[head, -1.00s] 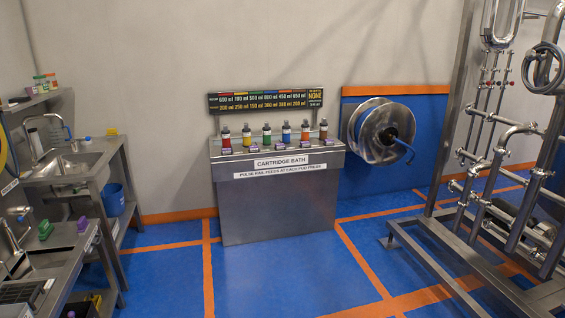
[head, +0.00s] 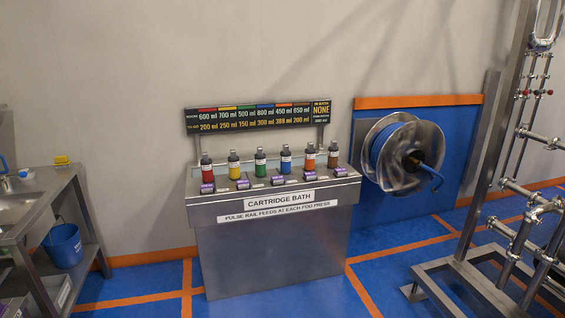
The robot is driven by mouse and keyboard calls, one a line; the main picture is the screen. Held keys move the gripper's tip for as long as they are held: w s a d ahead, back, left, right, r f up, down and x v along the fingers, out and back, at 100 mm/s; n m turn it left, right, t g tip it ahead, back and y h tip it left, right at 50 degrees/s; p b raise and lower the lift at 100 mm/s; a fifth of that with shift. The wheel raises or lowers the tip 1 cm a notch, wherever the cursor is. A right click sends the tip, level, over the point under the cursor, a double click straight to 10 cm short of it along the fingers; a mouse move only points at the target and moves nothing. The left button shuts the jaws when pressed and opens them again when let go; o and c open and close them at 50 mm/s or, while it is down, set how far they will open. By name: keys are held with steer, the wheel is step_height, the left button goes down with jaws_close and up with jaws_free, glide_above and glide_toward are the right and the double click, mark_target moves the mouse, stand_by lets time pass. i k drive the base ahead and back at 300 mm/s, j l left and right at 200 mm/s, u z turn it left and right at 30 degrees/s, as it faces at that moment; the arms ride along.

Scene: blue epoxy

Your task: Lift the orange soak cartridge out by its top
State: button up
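The orange soak cartridge (head: 309,161) stands upright in the top of the steel cartridge bath (head: 275,247), fifth from the left in a row of dark-capped cartridges. Its dark top sticks up clear. The blue cartridge (head: 285,165) stands just left of it and a brown-orange one (head: 333,158) just right. Further left stand the green (head: 260,167), yellow (head: 234,170) and red (head: 207,174) cartridges. Small purple-and-white tags sit along the bath's front edge before the cartridges. My gripper is not in view.
A sign board (head: 258,117) with volumes stands behind the row; its right end reads NONE. A hose reel (head: 400,155) is on the wall at right, near a steel pipe frame (head: 470,240). A sink bench (head: 40,205) with a blue bucket (head: 63,245) stands left. Blue floor is open beside the bath.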

mark_target(310, 153)
steer(key=i+u, duration=0.15)
steer(key=i, duration=0.45)
steer(key=i+l+u, duration=0.1)
steer(key=i, duration=0.5)
steer(key=i+l+u, duration=0.15)
steer(key=i, duration=0.45)
steer(key=i+l+u, duration=0.2)
steer(key=i+u, duration=0.25)
steer(key=i+l+u, duration=0.2)
steer(key=u, duration=0.3)
steer(key=i+l+u, duration=0.2)
steer(key=l+u, duration=0.25)
steer(key=i+l+u, duration=0.2)
steer(key=l+u, duration=0.25)
steer(key=i+l+u, duration=0.1)
steer(key=l+u, duration=0.15)
steer(key=l, duration=0.2)
steer(key=l+u, duration=0.2)
steer(key=l, duration=0.3)
